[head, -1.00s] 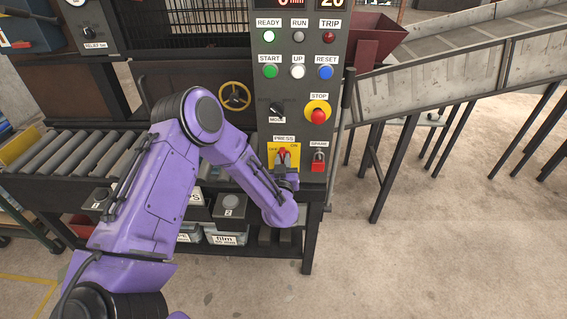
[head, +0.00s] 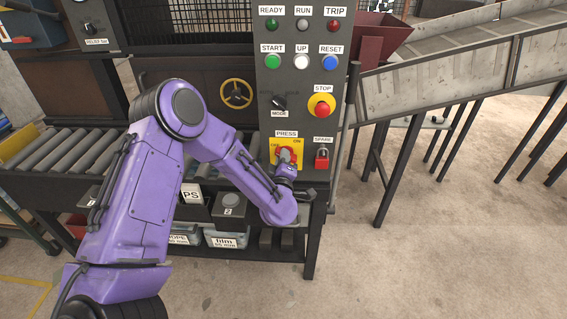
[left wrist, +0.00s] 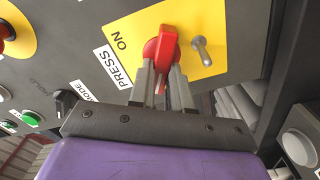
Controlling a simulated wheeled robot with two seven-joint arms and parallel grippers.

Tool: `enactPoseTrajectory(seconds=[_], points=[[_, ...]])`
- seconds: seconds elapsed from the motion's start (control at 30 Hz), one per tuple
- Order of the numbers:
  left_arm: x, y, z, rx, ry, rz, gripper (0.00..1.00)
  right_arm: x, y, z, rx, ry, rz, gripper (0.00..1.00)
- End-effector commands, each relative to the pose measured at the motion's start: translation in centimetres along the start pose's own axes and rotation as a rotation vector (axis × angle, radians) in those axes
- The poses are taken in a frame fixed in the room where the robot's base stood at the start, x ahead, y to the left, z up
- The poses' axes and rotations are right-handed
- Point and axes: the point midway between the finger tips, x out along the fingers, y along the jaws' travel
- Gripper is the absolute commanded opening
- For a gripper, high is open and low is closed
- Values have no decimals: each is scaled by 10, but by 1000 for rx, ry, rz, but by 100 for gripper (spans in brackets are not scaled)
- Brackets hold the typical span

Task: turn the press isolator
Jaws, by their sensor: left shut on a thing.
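The press isolator (head: 287,154) is a red rotary handle on a yellow plate low on the grey control panel. In the left wrist view the red handle (left wrist: 167,48) shows close up, with "ON" and "PRESS" lettering to its left and a small metal pin to its right. My left gripper (left wrist: 163,84) is shut on the handle, one finger on each side. In the head view my left gripper (head: 285,168) partly hides the handle and plate. My right gripper is not in view.
Beside the isolator is a padlocked red SPARE switch (head: 321,158). Above are a red STOP button (head: 321,107) and a MODE knob (head: 279,102). A roller conveyor (head: 60,150) lies left.

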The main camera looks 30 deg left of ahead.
Motion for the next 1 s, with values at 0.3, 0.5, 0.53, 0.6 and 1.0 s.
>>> enactPoseTrajectory(seconds=[0.3, 0.5, 0.53, 0.6, 1.0], points=[[0, -6, 2, -277, 1, -1, 0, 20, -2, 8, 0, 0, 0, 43], [0, -7, 2, -406, 1, -1, 0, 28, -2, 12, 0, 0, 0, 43], [0, -7, 2, -422, 0, -1, 0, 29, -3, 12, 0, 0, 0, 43], [0, -7, 2, -453, 0, -1, 0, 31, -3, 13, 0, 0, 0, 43], [-1, -6, 2, -533, -1, -2, 0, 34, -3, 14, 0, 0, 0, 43]])
